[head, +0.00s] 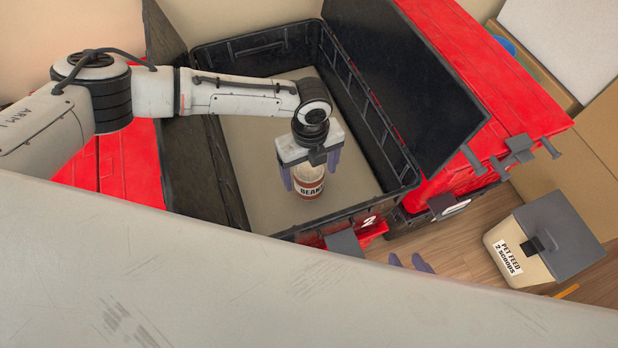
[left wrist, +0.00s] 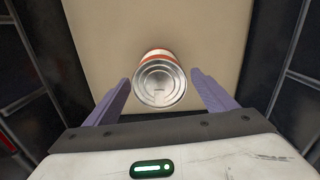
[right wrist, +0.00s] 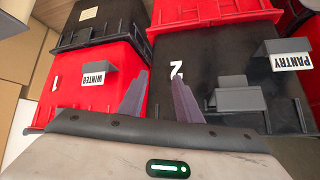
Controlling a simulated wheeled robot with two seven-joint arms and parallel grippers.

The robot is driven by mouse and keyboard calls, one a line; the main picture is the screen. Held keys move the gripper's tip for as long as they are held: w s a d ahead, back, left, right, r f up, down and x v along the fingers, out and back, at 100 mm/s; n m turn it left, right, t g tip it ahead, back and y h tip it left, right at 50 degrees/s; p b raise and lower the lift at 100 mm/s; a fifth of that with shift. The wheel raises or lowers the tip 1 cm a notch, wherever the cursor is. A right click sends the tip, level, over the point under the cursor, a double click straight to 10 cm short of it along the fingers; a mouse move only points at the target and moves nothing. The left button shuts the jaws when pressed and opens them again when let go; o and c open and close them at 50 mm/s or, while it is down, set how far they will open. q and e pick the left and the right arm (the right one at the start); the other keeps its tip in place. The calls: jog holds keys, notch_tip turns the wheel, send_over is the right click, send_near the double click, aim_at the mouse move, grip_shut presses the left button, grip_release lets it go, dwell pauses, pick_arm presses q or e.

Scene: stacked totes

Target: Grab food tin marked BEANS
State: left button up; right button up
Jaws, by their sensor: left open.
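The food tin (head: 309,190) stands upright on the tote's bare floor, with a white and red-brown label whose visible letters read BEAN. In the left wrist view its silver lid (left wrist: 160,84) faces the camera. My left gripper (head: 311,174) reaches down over the tin, open, with one purple finger on each side. In the left wrist view, gaps show between the lid and both fingers.
The open black tote (head: 226,172) has high walls around my left gripper, and its dark lid (head: 410,80) stands raised at right. Red totes (head: 480,60) stand beside it. A pet feed bin (head: 520,255) stands on the wooden floor at right. WINTER (right wrist: 95,100) and PANTRY (right wrist: 230,70) totes face my right gripper.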

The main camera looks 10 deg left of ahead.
pick_arm(q)
jog(key=f, duration=0.1)
jog(key=f+b, duration=0.1)
jog(key=f, duration=0.2)
jog(key=shift+w+a+f, duration=0.2)
jog(key=shift+w+f, duration=0.1)
jog(key=shift+f, duration=0.1)
jog(key=shift+r, duration=0.1)
jog(key=c, duration=1.5)
